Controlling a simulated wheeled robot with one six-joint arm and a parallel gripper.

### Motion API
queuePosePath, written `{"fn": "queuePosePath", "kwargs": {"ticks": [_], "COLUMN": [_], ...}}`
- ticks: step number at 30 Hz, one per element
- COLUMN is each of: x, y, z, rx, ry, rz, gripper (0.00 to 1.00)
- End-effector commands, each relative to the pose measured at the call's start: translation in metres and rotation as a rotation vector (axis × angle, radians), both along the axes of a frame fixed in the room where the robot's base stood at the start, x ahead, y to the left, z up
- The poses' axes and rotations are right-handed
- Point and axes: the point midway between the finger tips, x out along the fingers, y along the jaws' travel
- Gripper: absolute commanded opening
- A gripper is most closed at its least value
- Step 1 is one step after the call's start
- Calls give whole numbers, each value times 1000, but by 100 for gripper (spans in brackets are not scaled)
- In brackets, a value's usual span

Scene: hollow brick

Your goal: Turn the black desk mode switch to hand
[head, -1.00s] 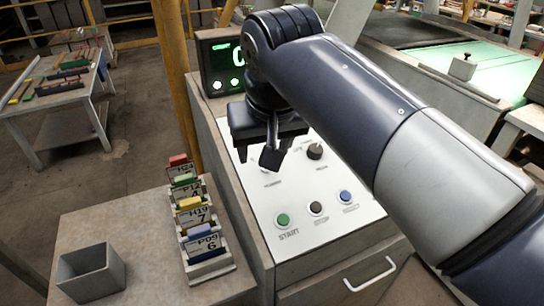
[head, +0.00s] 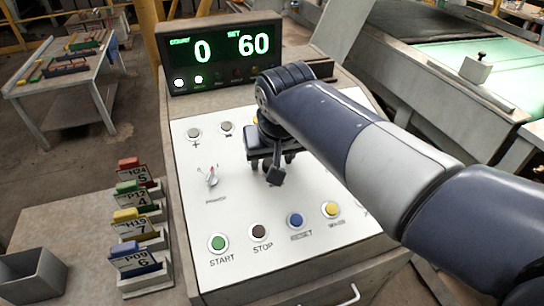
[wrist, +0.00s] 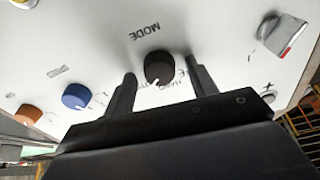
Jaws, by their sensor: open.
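The black mode switch (wrist: 158,67) is a round knob on the white desk panel, with the printed word MODE beside it in the wrist view. My gripper (wrist: 160,85) is open, with one finger on each side of the knob. A gap shows between the knob and each finger, so it is not clasped. In the head view my gripper (head: 275,170) is over the middle of the panel and hides the knob. The lettering near the knob is partly covered, and I cannot tell which setting it points to.
A red-marked selector (head: 212,178) is left of my gripper. START (head: 218,243), STOP (head: 260,231), blue (head: 295,220) and yellow (head: 331,209) buttons line the front. A display (head: 220,55) reading 0 and 60 stands behind. Tagged card holders (head: 140,235) and a grey bin (head: 32,275) are at left.

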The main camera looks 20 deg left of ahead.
Motion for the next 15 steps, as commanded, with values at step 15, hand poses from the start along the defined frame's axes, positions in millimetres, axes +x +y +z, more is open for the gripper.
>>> {"fn": "queuePosePath", "kwargs": {"ticks": [15], "x": [1], "y": [1], "z": [-3], "rx": [0], "ry": [0], "rz": [0], "gripper": [38]}}
